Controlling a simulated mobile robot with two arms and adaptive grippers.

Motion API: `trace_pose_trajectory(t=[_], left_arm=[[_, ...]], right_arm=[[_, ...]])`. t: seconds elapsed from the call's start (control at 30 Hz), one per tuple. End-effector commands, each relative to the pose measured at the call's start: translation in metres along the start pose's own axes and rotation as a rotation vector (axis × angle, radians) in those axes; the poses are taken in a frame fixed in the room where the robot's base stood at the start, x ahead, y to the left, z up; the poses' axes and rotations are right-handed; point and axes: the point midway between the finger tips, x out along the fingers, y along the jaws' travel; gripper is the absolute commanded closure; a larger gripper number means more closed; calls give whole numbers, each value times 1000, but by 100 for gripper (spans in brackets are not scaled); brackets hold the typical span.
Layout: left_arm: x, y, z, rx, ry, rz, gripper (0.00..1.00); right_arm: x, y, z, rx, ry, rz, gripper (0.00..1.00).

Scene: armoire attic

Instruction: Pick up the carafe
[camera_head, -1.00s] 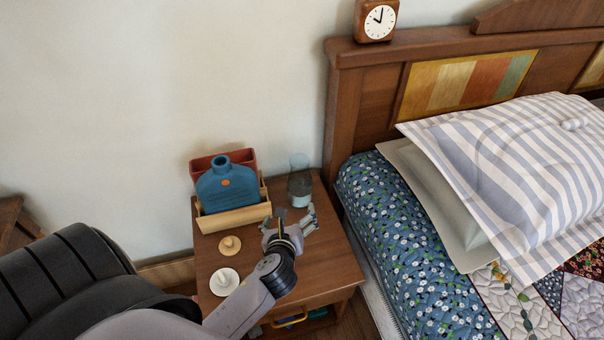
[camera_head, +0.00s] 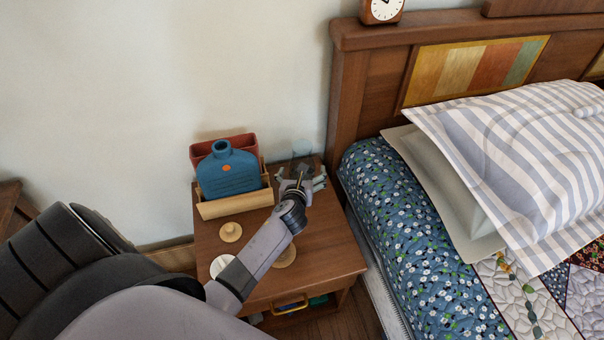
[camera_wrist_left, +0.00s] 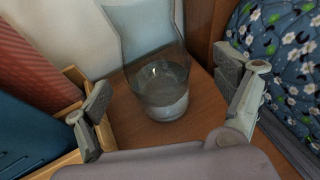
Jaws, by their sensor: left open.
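The carafe is clear glass with water in its lower part. It stands upright at the back right corner of the wooden nightstand (camera_head: 325,255). In the head view only its upper part (camera_head: 302,147) shows above my left gripper (camera_head: 301,180), which hides the rest. In the left wrist view the carafe (camera_wrist_left: 160,88) stands between and beyond the spread fingers of my left gripper (camera_wrist_left: 165,95). The fingers are open and do not appear to touch it. My right gripper is not in view.
A wooden holder (camera_head: 235,205) with a blue bottle-shaped piece (camera_head: 228,172) and a red piece (camera_head: 247,144) stands left of the carafe. Small round wooden (camera_head: 231,232) and white (camera_head: 222,263) items lie in front. The bed (camera_head: 400,225) stands close on the right.

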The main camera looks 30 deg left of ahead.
Motion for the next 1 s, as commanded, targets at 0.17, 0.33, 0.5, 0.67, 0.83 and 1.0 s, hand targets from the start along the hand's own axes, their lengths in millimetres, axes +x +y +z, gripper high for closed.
trace_pose_trajectory(t=[0.17, 0.33, 0.5, 0.67, 0.83, 1.0], left_arm=[[26, 6, -2, -4, -1, 1, 11], [46, 6, -2, -3, 0, 1, 11], [49, 6, -2, -1, 1, 0, 11], [49, 6, -2, -1, 0, 0, 14], [49, 6, -2, -1, 0, 0, 25], [49, 6, -2, -1, 0, 0, 36]], right_arm=[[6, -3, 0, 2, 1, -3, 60], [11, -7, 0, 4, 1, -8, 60], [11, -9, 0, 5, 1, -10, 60], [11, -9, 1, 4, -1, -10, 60], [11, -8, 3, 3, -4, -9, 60], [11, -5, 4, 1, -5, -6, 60]])
